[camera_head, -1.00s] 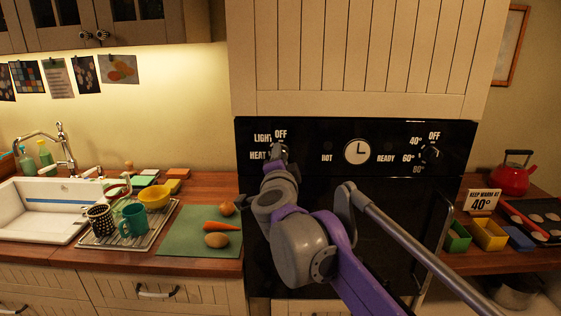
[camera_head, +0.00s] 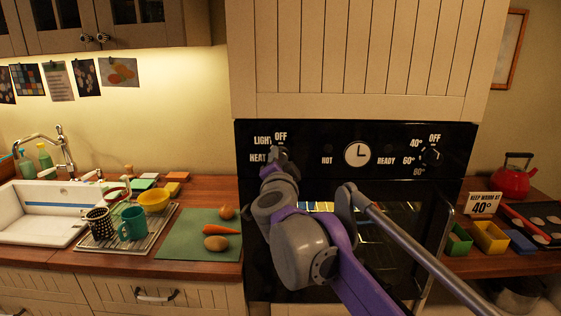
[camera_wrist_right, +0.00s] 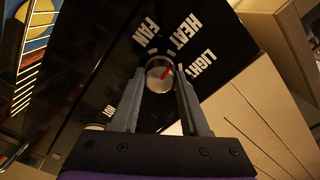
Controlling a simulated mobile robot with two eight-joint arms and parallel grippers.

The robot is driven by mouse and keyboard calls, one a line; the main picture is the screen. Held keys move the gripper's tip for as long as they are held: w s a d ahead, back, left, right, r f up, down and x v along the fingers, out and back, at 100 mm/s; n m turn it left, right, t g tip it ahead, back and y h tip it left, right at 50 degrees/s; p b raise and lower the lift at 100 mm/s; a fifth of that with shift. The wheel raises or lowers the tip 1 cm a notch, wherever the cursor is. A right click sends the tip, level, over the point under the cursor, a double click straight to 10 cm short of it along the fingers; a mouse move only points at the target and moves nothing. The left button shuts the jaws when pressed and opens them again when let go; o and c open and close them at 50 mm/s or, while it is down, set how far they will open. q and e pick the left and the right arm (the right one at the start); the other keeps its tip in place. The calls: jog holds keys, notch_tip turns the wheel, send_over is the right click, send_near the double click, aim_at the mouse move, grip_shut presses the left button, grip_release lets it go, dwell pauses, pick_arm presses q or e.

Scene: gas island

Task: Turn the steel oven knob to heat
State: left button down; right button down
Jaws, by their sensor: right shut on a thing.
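The steel oven knob (camera_wrist_right: 158,80) shows in the right wrist view as a round face with a red pointer mark. The mark points up and right, between the printed words HEAT (camera_wrist_right: 182,38) and LIGHT (camera_wrist_right: 200,68); how exactly it lines up I cannot tell. My right gripper (camera_wrist_right: 158,88) is shut on the knob, one finger on each side. In the head view my right gripper (camera_head: 279,153) is at the left of the black oven panel (camera_head: 310,138) and hides most of the knob. My left gripper is not in view.
The oven window (camera_head: 390,220) is lit inside, partly behind my right arm. A second knob (camera_head: 431,156) and a clock (camera_head: 358,154) are on the panel. A counter with a green board (camera_head: 190,240) is left; a red kettle (camera_head: 513,180) stands right.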

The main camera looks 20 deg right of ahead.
jog(key=shift+c, duration=2)
grip_release()
jog(key=b+v, duration=0.1)
jog(key=v, duration=1)
jog(key=shift+w, duration=0.1)
